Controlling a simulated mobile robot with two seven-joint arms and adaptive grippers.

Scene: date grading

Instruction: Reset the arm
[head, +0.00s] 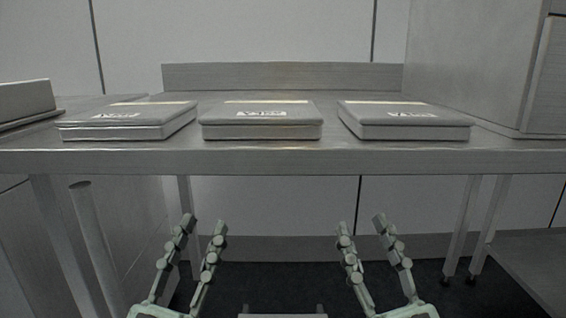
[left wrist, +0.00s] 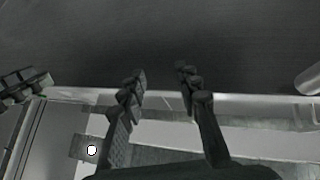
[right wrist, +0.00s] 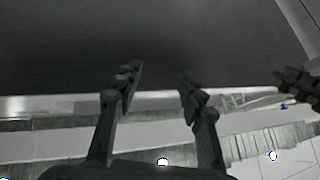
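My left gripper (head: 204,224) is raised in front of the table at the lower left of the head view, its two fingers apart with nothing between them. It also shows open and empty in the left wrist view (left wrist: 160,76). My right gripper (head: 362,224) is at the lower right of the head view, fingers apart and empty. It also shows open in the right wrist view (right wrist: 158,74). Both grippers appear below the table's front edge in the head view, apart from the table and from each other.
A metal table (head: 300,160) spans the view. Three closed flat grey boxes lie on it: left (head: 128,120), middle (head: 261,121) and right (head: 404,121). A light box-like object (head: 25,98) is at the far left and a large grey cabinet (head: 470,60) at the right.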

